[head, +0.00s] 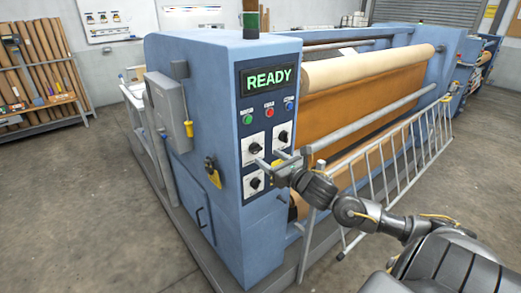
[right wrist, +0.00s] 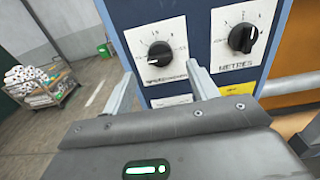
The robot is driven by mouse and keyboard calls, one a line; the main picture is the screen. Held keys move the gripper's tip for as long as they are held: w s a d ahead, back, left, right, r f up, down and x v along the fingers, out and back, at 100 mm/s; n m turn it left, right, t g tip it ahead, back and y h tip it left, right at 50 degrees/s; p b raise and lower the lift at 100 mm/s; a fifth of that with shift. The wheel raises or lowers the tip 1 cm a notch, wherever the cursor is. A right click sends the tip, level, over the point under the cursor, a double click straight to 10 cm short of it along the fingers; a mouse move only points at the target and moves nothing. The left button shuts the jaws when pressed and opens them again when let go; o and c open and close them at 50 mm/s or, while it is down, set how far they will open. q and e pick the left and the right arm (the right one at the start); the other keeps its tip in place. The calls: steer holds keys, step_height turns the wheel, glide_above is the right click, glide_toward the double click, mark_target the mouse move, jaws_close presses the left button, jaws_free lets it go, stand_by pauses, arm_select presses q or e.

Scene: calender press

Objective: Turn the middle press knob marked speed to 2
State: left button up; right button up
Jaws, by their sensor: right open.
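The blue press (head: 185,110) has a dark control panel with several black knobs on white plates. Two upper knobs are the left one (head: 254,145) and the right one (head: 283,136); a lower left knob (head: 254,182) sits beneath. My right gripper (head: 263,168) is in front of the panel, open and empty, hiding part of its lower right. In the right wrist view a knob with a numbered scale (right wrist: 159,53) lies ahead, between the open fingertips (right wrist: 160,70), apparently apart from them.
A READY display (head: 269,78) and coloured buttons (head: 269,112) sit above the knobs. A metal guard rail (head: 400,150) runs to the right of the panel. A trolley of rolls (right wrist: 38,85) stands far left in the wrist view. Open floor (head: 85,180) lies left.

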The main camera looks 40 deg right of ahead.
mark_target(258, 151)
steer(key=w+p, duration=0.1)
steer(key=w, duration=0.3)
steer(key=shift+d+r, duration=0.1)
steer(key=shift+r, duration=0.05)
steer(key=shift+w+f+p, duration=0.2)
steer(key=shift+w+p, duration=0.1)
steer(key=shift+w, duration=0.4)
steer(key=c, duration=1)
